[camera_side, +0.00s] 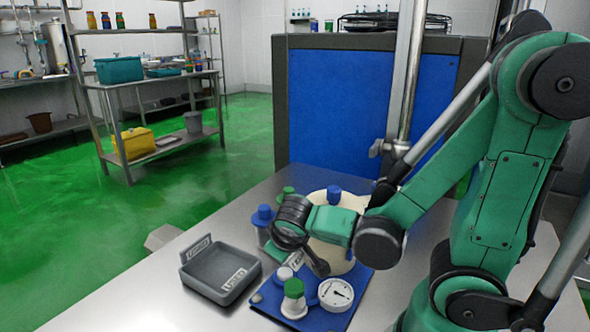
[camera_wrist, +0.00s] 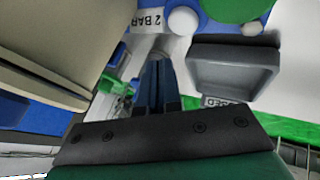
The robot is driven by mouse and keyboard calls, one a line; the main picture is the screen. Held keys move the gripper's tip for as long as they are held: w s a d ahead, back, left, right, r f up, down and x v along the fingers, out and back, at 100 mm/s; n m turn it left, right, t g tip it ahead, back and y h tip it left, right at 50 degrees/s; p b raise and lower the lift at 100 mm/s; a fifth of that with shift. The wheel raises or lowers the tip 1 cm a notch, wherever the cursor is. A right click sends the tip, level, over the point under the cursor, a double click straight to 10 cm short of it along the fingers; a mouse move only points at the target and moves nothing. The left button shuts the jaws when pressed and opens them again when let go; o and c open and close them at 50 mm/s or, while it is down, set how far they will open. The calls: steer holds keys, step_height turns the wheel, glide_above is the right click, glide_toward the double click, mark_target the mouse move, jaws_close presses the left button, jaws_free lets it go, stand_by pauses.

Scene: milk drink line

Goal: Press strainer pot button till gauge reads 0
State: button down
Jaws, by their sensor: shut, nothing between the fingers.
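A large cream round vessel (camera_side: 345,258) with a blue knob (camera_side: 334,194) on top stands behind my wrist; which part is the strainer pot and its button I cannot tell. A round white gauge (camera_side: 336,294) lies on the blue mat (camera_side: 263,301); its needle is visible but the reading is too small. A green-capped white pot (camera_side: 294,298) stands left of the gauge, with a white round piece (camera_side: 285,273) behind it. My gripper (camera_side: 321,269) is shut, points down above the mat, and seems empty. Its dark fingers (camera_wrist: 158,72) show in the wrist view.
A grey labelled tray (camera_side: 220,275) sits left of the mat. A blue-capped container (camera_side: 263,220) stands behind my wrist. In the wrist view, a "2 BAR" label (camera_wrist: 148,17) is at the top and the cream vessel (camera_wrist: 60,45) fills the left. The table's left front is clear.

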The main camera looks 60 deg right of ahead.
steer(key=shift+f, duration=1.2)
steer(key=shift+r, duration=0.1)
stand_by(1.5)
steer(key=shift+r, duration=2.4)
steer(key=a+r+n+t+y, duration=0.1)
steer(key=a+r+t+y, duration=0.1)
steer(key=a+r+y, duration=0.2)
steer(key=shift+a+y, duration=0.8)
steer(key=shift+d+r, duration=0.1)
